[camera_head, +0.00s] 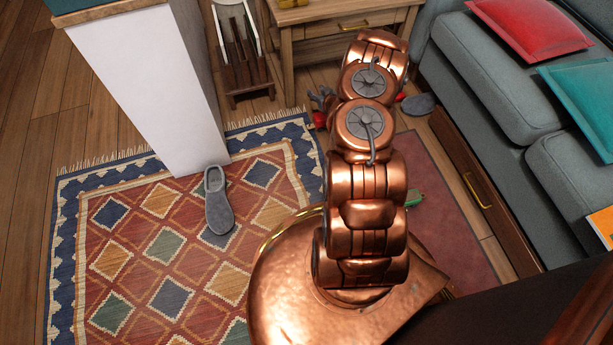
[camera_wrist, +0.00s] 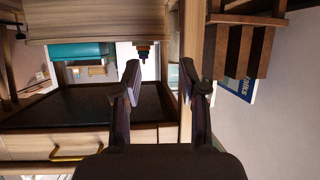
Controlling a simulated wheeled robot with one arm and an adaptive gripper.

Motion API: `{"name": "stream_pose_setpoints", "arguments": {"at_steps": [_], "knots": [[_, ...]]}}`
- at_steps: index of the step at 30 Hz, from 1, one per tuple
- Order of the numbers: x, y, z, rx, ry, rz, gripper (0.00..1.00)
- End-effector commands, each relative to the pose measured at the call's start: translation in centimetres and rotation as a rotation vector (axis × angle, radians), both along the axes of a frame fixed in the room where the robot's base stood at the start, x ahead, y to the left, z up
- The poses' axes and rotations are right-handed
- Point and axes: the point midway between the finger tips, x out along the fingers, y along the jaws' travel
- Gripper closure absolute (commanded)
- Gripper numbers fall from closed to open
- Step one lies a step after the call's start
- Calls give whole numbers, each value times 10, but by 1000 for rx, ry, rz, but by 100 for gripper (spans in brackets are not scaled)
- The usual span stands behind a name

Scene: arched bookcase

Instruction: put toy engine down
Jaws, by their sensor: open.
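My gripper (camera_wrist: 160,80) is open in the wrist view, with its two dark fingers apart and nothing between them. No toy engine can be made out for certain in either view. In the head view, a small red piece (camera_head: 319,119) shows at the left edge of my arm, low near the floor, and another red bit shows at its right edge. I cannot tell what they belong to. A small green thing (camera_head: 415,196) peeks out on the right of my arm, over the dull red mat; most of it is hidden.
A wooden side table (camera_head: 330,32) with a drawer stands at the back, beside a dark slatted rack (camera_head: 248,60). A grey sofa (camera_head: 490,95) is on the right. A white block (camera_head: 150,85) stands at left. A grey slipper (camera_head: 218,205) lies on the patterned rug (camera_head: 110,262).

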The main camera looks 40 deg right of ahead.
Motion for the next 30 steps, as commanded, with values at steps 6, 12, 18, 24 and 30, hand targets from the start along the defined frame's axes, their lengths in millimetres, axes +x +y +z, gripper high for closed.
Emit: {"name": "stream_pose_setpoints", "arguments": {"at_steps": [6, 12, 18, 24, 30], "knots": [[26, 36, 44, 19, 134, 43, 58], [32, 73, 82, 38, 262, 73, 58], [22, 114, 120, 54, 398, 100, 58], [-2, 156, 159, 66, 529, 121, 58], [-41, 198, 197, 75, 667, 140, 58]]}}
